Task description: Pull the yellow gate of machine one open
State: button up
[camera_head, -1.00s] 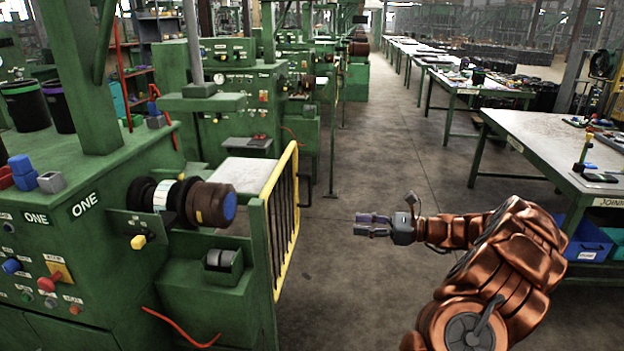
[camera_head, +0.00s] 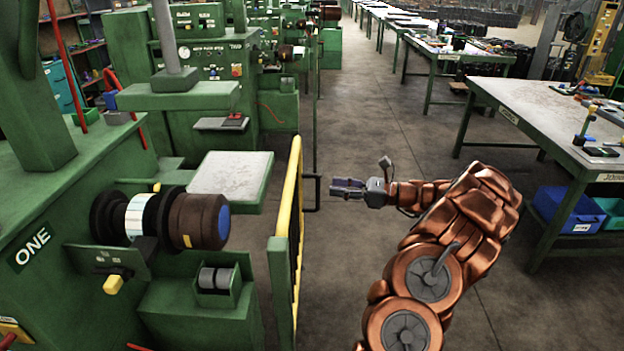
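The yellow gate (camera_head: 289,235) of machine one stands upright at the right side of the green machine, seen almost edge-on. A dark bracket-shaped handle (camera_head: 318,193) appears to stick out from its right side, by the aisle. My gripper (camera_head: 333,187) is just right of this handle, pointing left at about its height. Its two fingers look parted, with nothing seen between them. A small gap shows between the fingertips and the handle; whether they line up in depth I cannot tell. Machine one (camera_head: 35,248) carries the label ONE at the left.
A dark roller (camera_head: 200,222) with a blue end sticks out of machine one, left of the gate. A green-framed table (camera_head: 545,115) stands at the right, with a blue bin (camera_head: 568,212) under it. The aisle floor (camera_head: 375,110) is clear.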

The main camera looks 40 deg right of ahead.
jog(key=p, duration=0.1)
send_over(317, 206)
jog(key=shift+w+d, duration=0.25)
grip_shut()
dwell(0.6)
